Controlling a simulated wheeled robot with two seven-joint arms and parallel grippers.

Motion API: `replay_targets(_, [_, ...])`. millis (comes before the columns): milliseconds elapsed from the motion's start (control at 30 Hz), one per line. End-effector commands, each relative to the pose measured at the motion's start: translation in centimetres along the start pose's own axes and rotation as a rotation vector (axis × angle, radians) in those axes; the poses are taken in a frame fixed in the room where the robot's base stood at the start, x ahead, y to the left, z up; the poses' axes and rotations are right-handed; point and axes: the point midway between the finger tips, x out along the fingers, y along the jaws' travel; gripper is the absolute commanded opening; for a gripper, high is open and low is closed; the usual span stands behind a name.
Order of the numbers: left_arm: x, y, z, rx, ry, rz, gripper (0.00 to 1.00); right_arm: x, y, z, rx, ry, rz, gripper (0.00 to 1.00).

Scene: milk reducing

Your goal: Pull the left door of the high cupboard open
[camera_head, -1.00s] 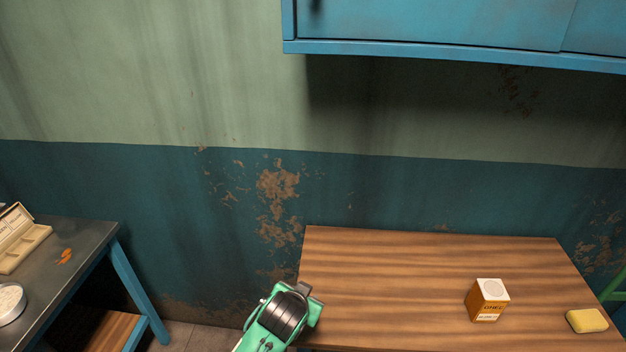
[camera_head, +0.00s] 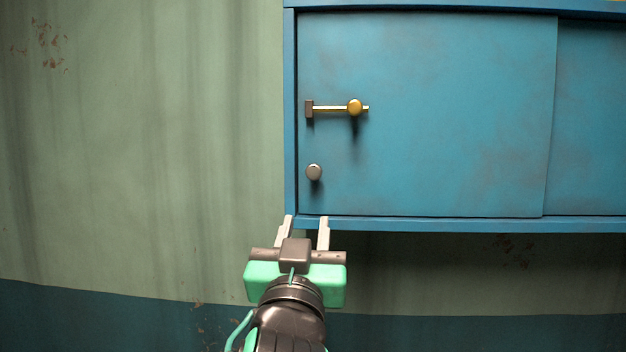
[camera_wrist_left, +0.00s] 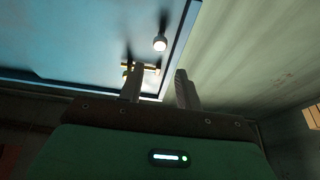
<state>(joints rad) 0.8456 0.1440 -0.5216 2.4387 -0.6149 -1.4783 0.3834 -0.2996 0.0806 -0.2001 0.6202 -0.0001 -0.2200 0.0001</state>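The high cupboard (camera_head: 290,120) is blue and hangs on the wall. Its left door (camera_head: 450,110) looks shut. A round grey knob (camera_head: 314,172) sits low near this door's left edge, and it also shows in the left wrist view (camera_wrist_left: 160,44). Above it is a brass bar latch (camera_head: 335,108) with a round brass knob, its left end at a brown bracket. My left gripper (camera_head: 306,220) is open and empty, its fingers pointing up at the cupboard's lower left edge, just below the grey knob in the picture. Its two fingers also show in the wrist view (camera_wrist_left: 158,72). My right gripper is out of view.
A second blue door (camera_head: 592,120) adjoins on the right. The cupboard's bottom edge (camera_head: 450,224) runs just above my left gripper's body. The green wall (camera_head: 140,150) to the left is bare and clear.

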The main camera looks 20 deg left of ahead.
Motion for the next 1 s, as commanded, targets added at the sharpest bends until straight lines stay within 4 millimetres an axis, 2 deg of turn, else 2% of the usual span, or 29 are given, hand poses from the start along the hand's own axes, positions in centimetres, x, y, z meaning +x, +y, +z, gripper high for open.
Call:
replay_targets(133, [0.7, -0.1, -0.8, -0.002, 0.014, -0.005, 0.35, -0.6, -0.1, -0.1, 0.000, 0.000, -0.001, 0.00])
replay_targets(233, [2.1, -0.2, -1.0, 0.000, 0.012, -0.006, 0.35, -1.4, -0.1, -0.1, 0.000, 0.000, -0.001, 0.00])
replay_targets(500, [7.8, -0.2, -1.2, 0.002, 0.011, -0.007, 0.35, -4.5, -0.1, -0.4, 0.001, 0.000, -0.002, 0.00])
replay_targets(700, [11.3, -0.2, -1.0, 0.000, 0.010, -0.005, 0.35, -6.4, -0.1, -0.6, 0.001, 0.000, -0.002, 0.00])
replay_targets(833, [12.8, -0.2, -0.9, -0.001, 0.011, -0.004, 0.35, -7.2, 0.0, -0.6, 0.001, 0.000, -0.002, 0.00])
replay_targets(1000, [13.6, -0.2, -0.7, -0.003, 0.011, -0.004, 0.35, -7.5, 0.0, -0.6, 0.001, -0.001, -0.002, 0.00])
